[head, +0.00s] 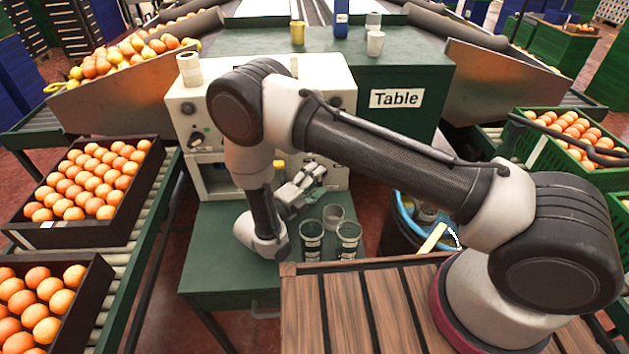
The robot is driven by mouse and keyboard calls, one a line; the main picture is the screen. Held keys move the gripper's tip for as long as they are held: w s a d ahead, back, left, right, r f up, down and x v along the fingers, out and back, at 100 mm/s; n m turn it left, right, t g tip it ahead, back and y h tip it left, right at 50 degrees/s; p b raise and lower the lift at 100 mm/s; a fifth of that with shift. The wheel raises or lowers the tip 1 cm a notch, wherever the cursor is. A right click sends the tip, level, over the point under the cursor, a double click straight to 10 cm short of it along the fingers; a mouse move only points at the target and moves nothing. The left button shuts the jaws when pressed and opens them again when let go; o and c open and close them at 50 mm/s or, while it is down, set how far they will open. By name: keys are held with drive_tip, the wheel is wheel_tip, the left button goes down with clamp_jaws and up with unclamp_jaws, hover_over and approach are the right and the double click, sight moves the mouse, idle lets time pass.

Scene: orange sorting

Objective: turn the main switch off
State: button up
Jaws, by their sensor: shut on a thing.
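The white machine (345,78) stands on the green table, with dark knobs on its front. A dark knob (196,139) at its left front may be the main switch, but I cannot read its setting. My gripper (312,172) is in front of the machine's lower right front, right of that knob. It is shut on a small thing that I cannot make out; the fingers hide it. My arm covers the middle of the machine's front.
Several dark cups (312,240) stand on the green table (225,275) below my gripper. A white cup (188,68) stands on the machine. Crates of oranges (92,180) line the left conveyor. A dark bin with a blue rim (402,212) is to the right.

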idle(0.3)
drive_tip(key=o, duration=1)
drive_tip(key=shift+a, duration=0.1)
drive_tip(key=v, duration=1.2)
